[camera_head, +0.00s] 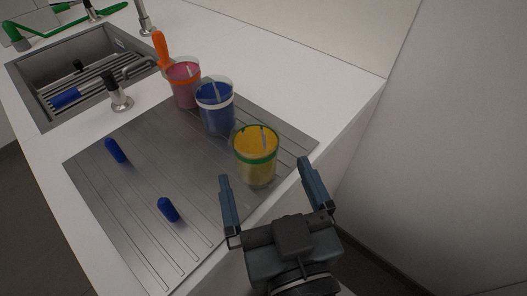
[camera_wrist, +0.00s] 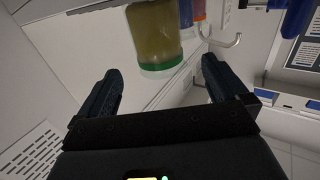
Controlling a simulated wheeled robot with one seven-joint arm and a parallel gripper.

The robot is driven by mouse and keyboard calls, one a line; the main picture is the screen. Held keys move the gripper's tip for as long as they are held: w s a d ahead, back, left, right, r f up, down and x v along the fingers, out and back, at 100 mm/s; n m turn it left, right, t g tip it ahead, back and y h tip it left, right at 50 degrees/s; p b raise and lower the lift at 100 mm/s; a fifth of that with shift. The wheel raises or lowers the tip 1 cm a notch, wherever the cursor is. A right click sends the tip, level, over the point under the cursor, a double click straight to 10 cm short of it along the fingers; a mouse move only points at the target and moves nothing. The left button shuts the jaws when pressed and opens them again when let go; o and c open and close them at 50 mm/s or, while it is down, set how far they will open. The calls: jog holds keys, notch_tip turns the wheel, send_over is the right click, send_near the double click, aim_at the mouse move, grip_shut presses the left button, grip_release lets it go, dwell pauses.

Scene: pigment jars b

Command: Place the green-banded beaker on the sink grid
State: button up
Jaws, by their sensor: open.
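The green-banded beaker (camera_head: 257,168) holds yellow contents and stands upright near the right edge of the steel drainboard (camera_head: 135,205). In the wrist view the beaker (camera_wrist: 153,35) appears upside down, with its green band low, beyond the fingertips. My gripper (camera_head: 264,176) is open and empty at the counter's edge. Its two fingers point toward the beaker, one to each side, and I see no contact. In the wrist view my gripper (camera_wrist: 161,70) has a clear gap between its fingers. The sink grid (camera_head: 98,88) shows as bars inside the sink at the upper left.
A blue beaker with a white band (camera_head: 216,112) and a pink beaker with an orange band (camera_head: 184,88) stand in a row behind the green-banded one. Two blue objects (camera_head: 115,150) (camera_head: 168,209) lie on the drainboard.

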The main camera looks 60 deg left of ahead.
aim_at(261, 162)
jog(key=shift+f+p+x, duration=0.1)
jog(key=shift+p+x, duration=0.4)
jog(key=shift+x, duration=1.25)
jog(key=shift+f+p+x, duration=0.15)
jog(key=shift+p+x, duration=0.35)
jog(key=shift+x, duration=1.25)
jog(key=c, duration=1.2)
jog(key=shift+r, duration=0.15)
